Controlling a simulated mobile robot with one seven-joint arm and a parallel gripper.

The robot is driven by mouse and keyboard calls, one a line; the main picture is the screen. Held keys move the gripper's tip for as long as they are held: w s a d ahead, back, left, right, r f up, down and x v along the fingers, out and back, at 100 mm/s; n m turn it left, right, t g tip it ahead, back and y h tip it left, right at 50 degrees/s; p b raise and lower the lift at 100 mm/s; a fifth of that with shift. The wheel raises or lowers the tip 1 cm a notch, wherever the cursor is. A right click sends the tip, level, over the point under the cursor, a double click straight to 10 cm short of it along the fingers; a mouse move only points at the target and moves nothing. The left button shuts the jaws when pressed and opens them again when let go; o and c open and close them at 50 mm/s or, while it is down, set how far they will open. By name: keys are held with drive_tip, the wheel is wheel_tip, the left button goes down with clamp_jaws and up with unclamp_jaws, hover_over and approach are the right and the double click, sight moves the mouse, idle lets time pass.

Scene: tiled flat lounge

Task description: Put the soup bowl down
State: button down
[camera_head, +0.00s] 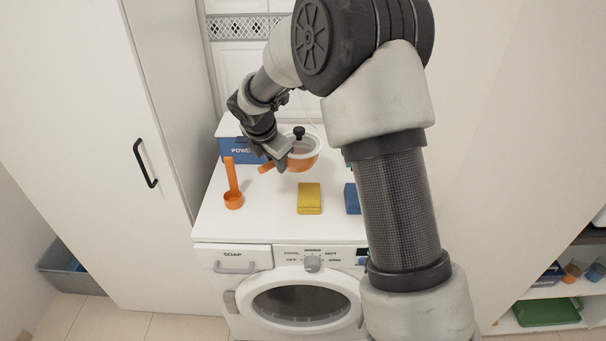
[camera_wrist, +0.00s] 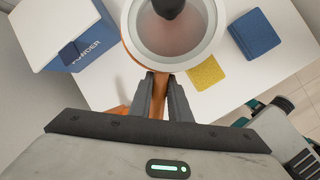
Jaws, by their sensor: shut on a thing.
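The soup bowl (camera_head: 303,163) is an orange pan-like bowl with a pale rim, a clear lid and a black knob. It looks upright, above or on the back of the white washing machine top (camera_head: 262,222); I cannot tell whether its base touches. My gripper (camera_head: 281,158) is shut on the bowl's orange handle, at the bowl's left side. In the wrist view the bowl (camera_wrist: 133,50) fills the top middle, with my gripper's fingers (camera_wrist: 160,88) closed around the handle just below its rim. The bowl's underside is hidden.
A blue powder box (camera_head: 232,150) with a white lid stands at the back left. An orange scoop (camera_head: 233,200) stands left of the bowl. A yellow sponge (camera_head: 309,199) and a blue one (camera_head: 352,198) lie in front. The front left of the top is clear.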

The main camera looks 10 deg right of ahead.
drive_tip(key=w+a+n+y, duration=0.1)
drive_tip(key=w+a+n, duration=0.1)
drive_tip(key=n, duration=0.1)
drive_tip(key=b, duration=0.3)
hover_over(272, 191)
drive_tip(key=s, duration=0.2)
drive_tip(key=shift+t, duration=0.3)
drive_tip(key=f, duration=0.9)
drive_tip(key=shift+s+a, duration=0.1)
drive_tip(key=shift+a, duration=0.1)
drive_tip(key=shift+f, duration=0.2)
drive_tip(key=c, duration=1.6)
unclamp_jaws()
drive_tip(key=shift+s, duration=0.1)
drive_tip(key=shift+c, duration=0.2)
